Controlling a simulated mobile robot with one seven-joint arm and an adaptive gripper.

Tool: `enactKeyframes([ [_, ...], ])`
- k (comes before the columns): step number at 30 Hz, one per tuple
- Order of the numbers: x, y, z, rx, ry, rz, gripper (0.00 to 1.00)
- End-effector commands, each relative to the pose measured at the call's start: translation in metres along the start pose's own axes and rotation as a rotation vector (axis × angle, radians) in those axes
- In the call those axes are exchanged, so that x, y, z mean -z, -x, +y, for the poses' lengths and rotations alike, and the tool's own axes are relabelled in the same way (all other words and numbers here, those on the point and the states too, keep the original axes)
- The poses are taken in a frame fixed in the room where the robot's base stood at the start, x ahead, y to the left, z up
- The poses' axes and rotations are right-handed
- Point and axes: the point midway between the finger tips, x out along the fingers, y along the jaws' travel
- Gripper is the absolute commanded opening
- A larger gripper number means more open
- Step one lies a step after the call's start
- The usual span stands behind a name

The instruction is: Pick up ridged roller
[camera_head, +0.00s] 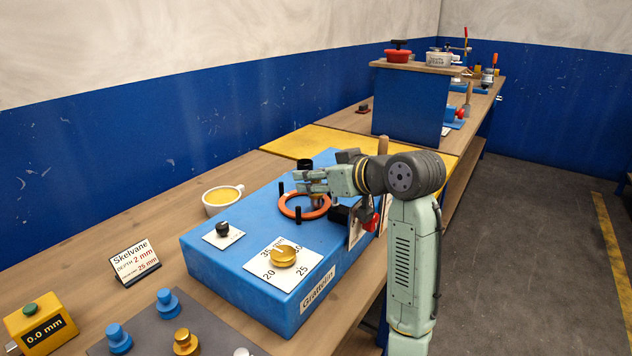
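I cannot tell for sure which piece is the ridged roller. Several small knob-like pieces stand on a grey mat (141,331) at the lower left: blue ones (167,302), a gold one (185,341) and a silver one at the picture's bottom edge. Their ridges are too small to make out. My gripper (302,181) is above the blue machine (237,262), over its orange ring (289,210), with its fingers pointing left. A small brownish part (318,201) shows just under the fingers; I cannot tell whether it touches them. The finger opening is too small to judge.
The blue machine carries a gold dial (283,256), a black knob (222,228) and black posts. A white cup (223,199), a Skelvane card (135,262) and a yellow 0.0 mm box (41,325) stand left of it. A blue stand (411,107) rises behind. Bare wood lies left.

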Motion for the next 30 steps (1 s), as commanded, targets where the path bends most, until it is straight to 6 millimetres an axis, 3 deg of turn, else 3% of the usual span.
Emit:
enactKeyframes([
  [18,0.0003,0.0006,-0.0001,0.0,0.0,0.0,0.0],
  [30,0.0008,0.0008,-0.0001,0.0,0.001,0.001,0.0],
])
